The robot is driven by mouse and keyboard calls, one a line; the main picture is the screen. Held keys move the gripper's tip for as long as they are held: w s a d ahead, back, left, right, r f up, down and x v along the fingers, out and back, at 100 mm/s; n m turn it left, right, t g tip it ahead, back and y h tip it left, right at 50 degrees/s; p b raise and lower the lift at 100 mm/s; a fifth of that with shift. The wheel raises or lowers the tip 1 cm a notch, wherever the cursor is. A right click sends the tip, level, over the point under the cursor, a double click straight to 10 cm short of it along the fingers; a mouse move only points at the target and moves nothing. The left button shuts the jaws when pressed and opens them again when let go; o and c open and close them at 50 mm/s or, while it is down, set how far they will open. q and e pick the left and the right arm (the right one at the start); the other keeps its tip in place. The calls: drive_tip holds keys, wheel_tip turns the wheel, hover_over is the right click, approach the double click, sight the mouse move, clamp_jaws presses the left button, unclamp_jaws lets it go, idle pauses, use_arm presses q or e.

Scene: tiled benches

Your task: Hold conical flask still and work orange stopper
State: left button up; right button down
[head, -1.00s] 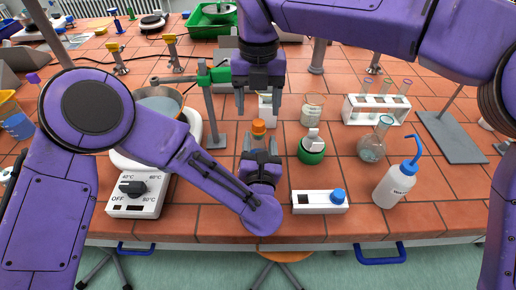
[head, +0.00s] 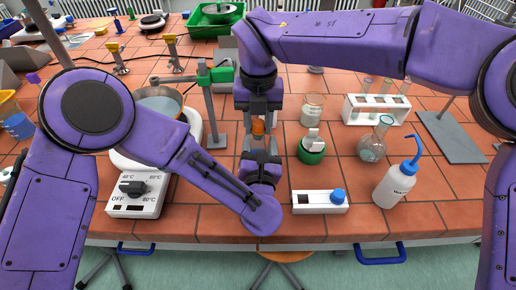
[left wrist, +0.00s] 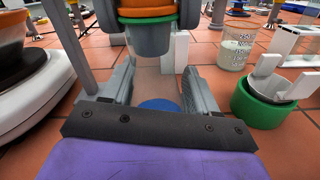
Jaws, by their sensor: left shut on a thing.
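The orange stopper (head: 258,128) sits at the top of the conical flask; it shows in the left wrist view (left wrist: 147,14) above a green band. The flask is mostly hidden by my left gripper in the head view. In the left wrist view its clear body (left wrist: 150,78) stands between the fingers, with blue at the bottom. My left gripper (head: 261,157) is shut on the flask. My right gripper (head: 258,121) points down from above, with its fingers on either side of the stopper. Whether they press on it I cannot tell.
A green-based holder (head: 312,150), a beaker (head: 312,108) and a round flask (head: 375,142) stand to the right. A wash bottle (head: 395,184) and a white box (head: 318,202) are at the front right. A heating bath (head: 138,193) and a stand (head: 210,110) are on the left.

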use_arm(q)
drive_tip(key=shift+s+f, duration=0.1)
drive_tip(key=shift+f, duration=0.05)
use_arm(e)
drive_tip(key=shift+r, duration=1.95)
drive_tip(key=shift+r, duration=2.5)
use_arm(q)
drive_tip(key=o, duration=1.2)
drive_tip(key=shift+o, duration=0.2)
use_arm(e)
drive_tip(key=shift+w, duration=0.15)
use_arm(q)
drive_tip(key=s, duration=1.1)
drive_tip(key=shift+s+d, duration=0.1)
drive_tip(key=shift+s, duration=0.25)
